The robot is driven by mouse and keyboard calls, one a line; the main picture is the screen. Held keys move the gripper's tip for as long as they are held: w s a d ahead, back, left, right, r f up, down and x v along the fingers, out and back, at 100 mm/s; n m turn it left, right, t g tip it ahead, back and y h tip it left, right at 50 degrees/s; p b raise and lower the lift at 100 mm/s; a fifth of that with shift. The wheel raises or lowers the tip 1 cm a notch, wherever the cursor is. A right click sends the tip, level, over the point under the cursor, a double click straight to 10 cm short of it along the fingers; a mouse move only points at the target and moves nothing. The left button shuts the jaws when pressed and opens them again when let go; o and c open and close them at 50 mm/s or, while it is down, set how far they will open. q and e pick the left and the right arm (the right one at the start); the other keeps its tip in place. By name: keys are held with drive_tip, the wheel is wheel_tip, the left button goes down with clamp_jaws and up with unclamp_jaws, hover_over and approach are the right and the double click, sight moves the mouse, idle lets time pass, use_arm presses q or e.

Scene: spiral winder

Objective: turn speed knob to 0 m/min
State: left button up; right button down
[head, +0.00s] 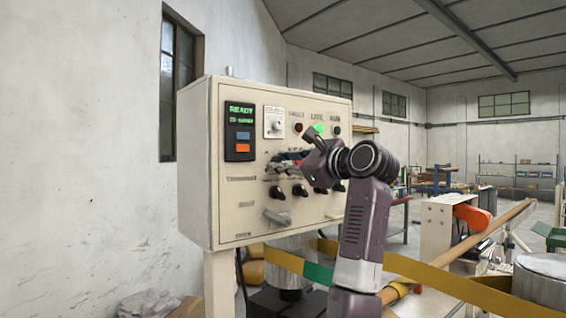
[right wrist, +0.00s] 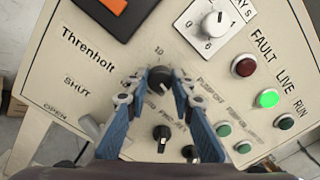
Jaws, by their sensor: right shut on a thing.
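My right gripper (head: 287,161) reaches the front of the cream control box (head: 196,165) from the right. In the right wrist view its two blue fingers (right wrist: 158,88) are shut on a black round knob (right wrist: 159,75), one on each side. The number 10 is printed above this knob. The rest of its scale, its name and its pointer are hidden or too small to read. In the head view the gripper hides the knob. My left gripper is not in view.
A white dial (right wrist: 214,24) sits above right of the held knob. A red lamp (right wrist: 243,64) and a lit green lamp (right wrist: 267,98) are right of it. Two black knobs, (right wrist: 161,132) and (right wrist: 187,152), sit below. A display (head: 239,132) reads READY.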

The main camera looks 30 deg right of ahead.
drive_tip(key=m+p, duration=1.8)
drive_tip(key=m, duration=0.9)
drive_tip(key=shift+m, duration=0.3)
drive_tip(key=shift+f+n+p, duration=0.1)
drive_tip(key=shift+n+p, duration=1.4)
drive_tip(key=shift+p, duration=0.15)
idle(0.4)
